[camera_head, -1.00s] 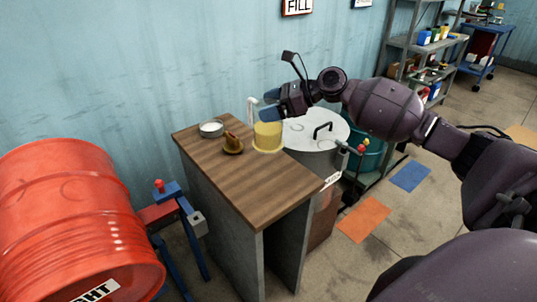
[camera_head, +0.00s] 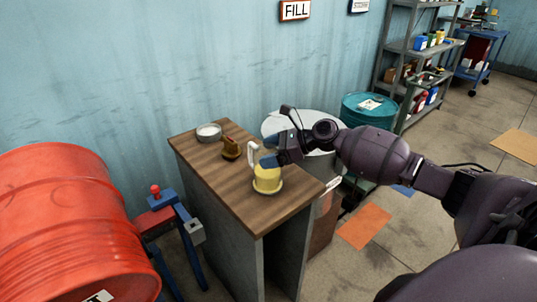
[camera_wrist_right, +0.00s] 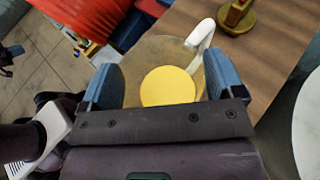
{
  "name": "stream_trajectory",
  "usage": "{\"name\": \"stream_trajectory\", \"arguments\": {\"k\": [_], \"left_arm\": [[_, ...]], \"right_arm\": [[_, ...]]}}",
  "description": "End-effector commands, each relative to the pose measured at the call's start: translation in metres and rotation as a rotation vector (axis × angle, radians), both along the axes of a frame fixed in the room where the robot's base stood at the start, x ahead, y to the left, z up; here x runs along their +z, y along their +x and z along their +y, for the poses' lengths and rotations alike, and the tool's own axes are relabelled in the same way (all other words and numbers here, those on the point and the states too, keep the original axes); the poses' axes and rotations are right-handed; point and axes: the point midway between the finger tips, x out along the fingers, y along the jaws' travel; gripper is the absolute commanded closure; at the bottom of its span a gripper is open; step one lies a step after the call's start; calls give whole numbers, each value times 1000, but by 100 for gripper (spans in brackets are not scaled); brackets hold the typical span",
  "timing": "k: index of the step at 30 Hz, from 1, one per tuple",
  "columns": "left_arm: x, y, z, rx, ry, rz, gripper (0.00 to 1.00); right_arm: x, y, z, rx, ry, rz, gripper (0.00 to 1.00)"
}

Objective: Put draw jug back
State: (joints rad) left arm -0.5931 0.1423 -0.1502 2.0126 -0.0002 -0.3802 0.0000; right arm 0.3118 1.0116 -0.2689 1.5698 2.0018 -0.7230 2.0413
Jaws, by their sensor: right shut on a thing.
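The draw jug (camera_head: 267,180) is yellow with a white handle (camera_head: 252,153) and is upright over the right part of the wooden worktop. I cannot tell whether its base touches the wood. My right gripper (camera_head: 270,159) is shut on the jug near its top, with its blue fingers on either side. In the right wrist view the jug's yellow contents (camera_wrist_right: 168,86) show between the fingers (camera_wrist_right: 165,72). The gripper hides part of the jug. My left gripper is not in view.
The wooden worktop (camera_head: 205,160) also holds a pale round dish (camera_head: 208,130) and a brown-gold piece (camera_head: 231,149) at its back. A pale drum (camera_head: 275,124) stands behind the arm. A red barrel (camera_head: 60,220) lies at the left. The worktop's front is clear.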

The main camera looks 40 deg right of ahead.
Motion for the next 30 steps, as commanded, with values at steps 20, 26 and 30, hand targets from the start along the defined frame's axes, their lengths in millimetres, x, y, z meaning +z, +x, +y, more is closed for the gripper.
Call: {"name": "stream_trajectory", "arguments": {"k": [20,26,30], "left_arm": [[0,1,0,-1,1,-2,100],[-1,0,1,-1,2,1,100],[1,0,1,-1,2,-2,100]], "right_arm": [[-6,0,0,0,-1,-2,0],[-4,0,0,0,-1,-3,0],[1,-7,-9,-2,-1,-2,0]]}}
